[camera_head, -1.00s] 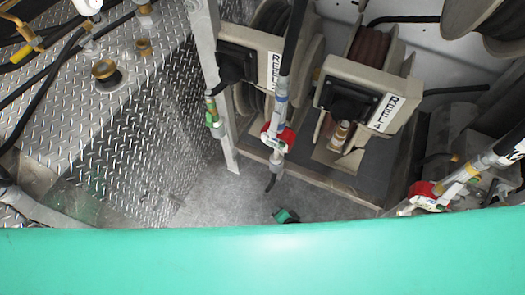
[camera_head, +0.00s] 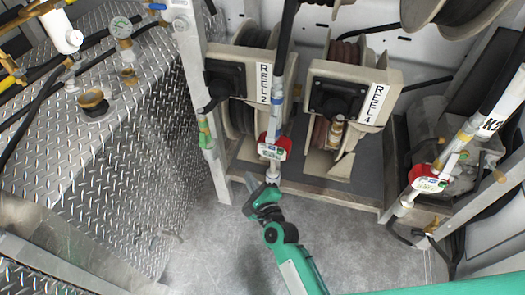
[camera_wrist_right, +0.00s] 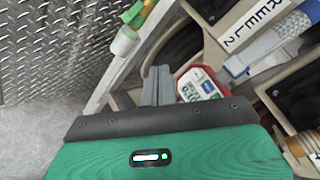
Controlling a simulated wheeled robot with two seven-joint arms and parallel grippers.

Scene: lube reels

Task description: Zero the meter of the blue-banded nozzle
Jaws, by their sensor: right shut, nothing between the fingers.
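The blue-banded nozzle (camera_head: 277,102) hangs upright in front of Reel 2, with a red meter (camera_head: 274,146) on it. In the right wrist view the meter (camera_wrist_right: 197,84) shows its small grey display, just right of my fingers. My right gripper (camera_head: 252,182) is shut and empty. In the head view it sits just below and left of the meter, near the nozzle's lower end. In the right wrist view its fingertips (camera_wrist_right: 157,72) point up beside the meter; I cannot tell whether they touch it. The display's digits are too small to read surely. My left gripper is out of view.
A second nozzle with a red meter (camera_head: 428,179) hangs at the right. Reel 4 (camera_head: 350,95) stands right of Reel 2 (camera_head: 240,80). A metal post (camera_head: 195,80) rises left of Reel 2. Diamond-plate (camera_head: 110,150) with fittings fills the left. The grey floor (camera_head: 215,250) is clear.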

